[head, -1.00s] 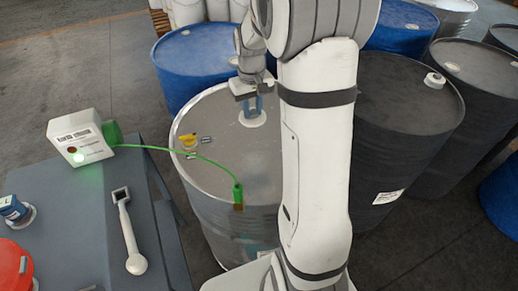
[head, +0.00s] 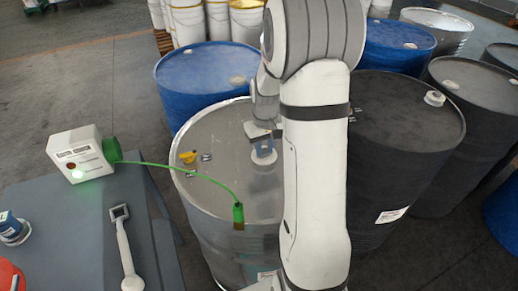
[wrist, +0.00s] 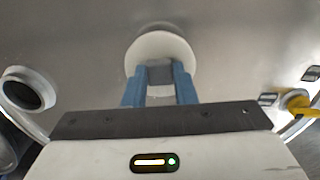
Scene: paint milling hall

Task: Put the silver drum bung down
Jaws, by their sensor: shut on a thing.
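My gripper (head: 262,146) is shut on the silver drum bung (head: 263,157), over the top of the silver drum (head: 225,175). In the wrist view, the two blue fingers (wrist: 160,88) grip a grey block on the bung's pale round disc (wrist: 150,46). The disc lies flat against the view of the drum top; I cannot tell whether it touches it. A dark round opening with a pale rim (wrist: 28,90) shows at the left of the wrist view. My arm hides the drum's right side in the head view.
A yellow item (head: 188,157) and small metal pieces (head: 206,157) lie on the drum top, left of the gripper. A green clamp (head: 238,214) on the near rim has a cable to a white box (head: 82,155) on the grey table. Blue and dark drums stand close around.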

